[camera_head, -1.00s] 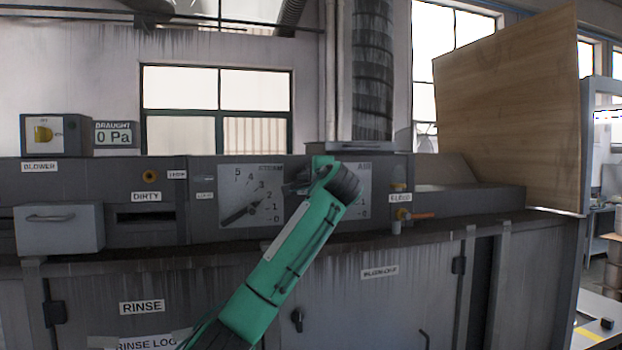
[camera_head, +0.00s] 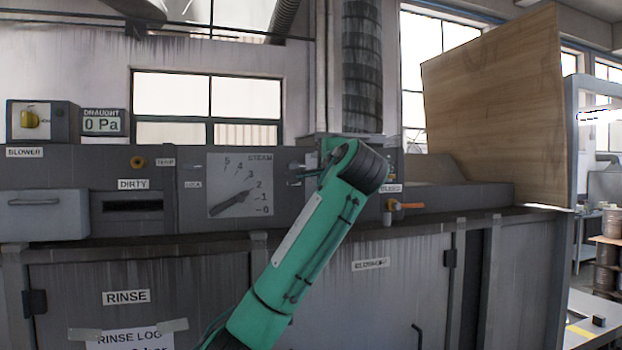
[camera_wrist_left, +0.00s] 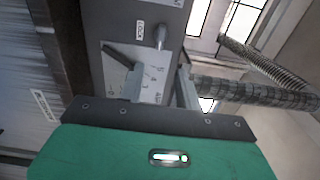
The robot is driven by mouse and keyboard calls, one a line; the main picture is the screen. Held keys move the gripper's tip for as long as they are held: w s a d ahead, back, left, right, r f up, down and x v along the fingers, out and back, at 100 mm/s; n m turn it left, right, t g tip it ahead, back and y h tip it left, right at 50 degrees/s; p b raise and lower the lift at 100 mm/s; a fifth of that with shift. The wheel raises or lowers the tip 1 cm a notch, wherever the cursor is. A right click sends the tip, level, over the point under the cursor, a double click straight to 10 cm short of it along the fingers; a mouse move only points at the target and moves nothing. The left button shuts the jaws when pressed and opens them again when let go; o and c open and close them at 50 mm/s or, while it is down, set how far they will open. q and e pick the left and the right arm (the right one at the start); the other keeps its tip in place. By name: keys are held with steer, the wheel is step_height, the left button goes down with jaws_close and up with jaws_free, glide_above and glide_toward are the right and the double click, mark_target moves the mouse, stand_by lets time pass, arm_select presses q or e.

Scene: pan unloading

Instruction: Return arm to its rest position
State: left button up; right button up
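My left arm, green with a dark joint, rises from the bottom middle of the head view. My left gripper (camera_head: 304,171) is at its upper end, small and partly hidden by the arm, in front of the grey panel right of the steam dial (camera_head: 240,184). In the left wrist view the two grey fingers of my left gripper (camera_wrist_left: 159,87) stand apart with nothing held between them. The dial face shows behind the fingers there, with a short grey peg (camera_wrist_left: 160,38) beyond them. My right gripper is not in view.
The grey machine carries a drawer (camera_head: 43,214), a slot marked DIRTY (camera_head: 132,206) and an orange-handled valve (camera_head: 404,205). A blower box (camera_head: 38,121) and a draught display (camera_head: 102,122) sit on top. A wooden board (camera_head: 497,105) stands at the right.

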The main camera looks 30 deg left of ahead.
arm_select(q)
steer(key=shift+s+d, duration=0.4)
steer(key=shift+d, duration=0.1)
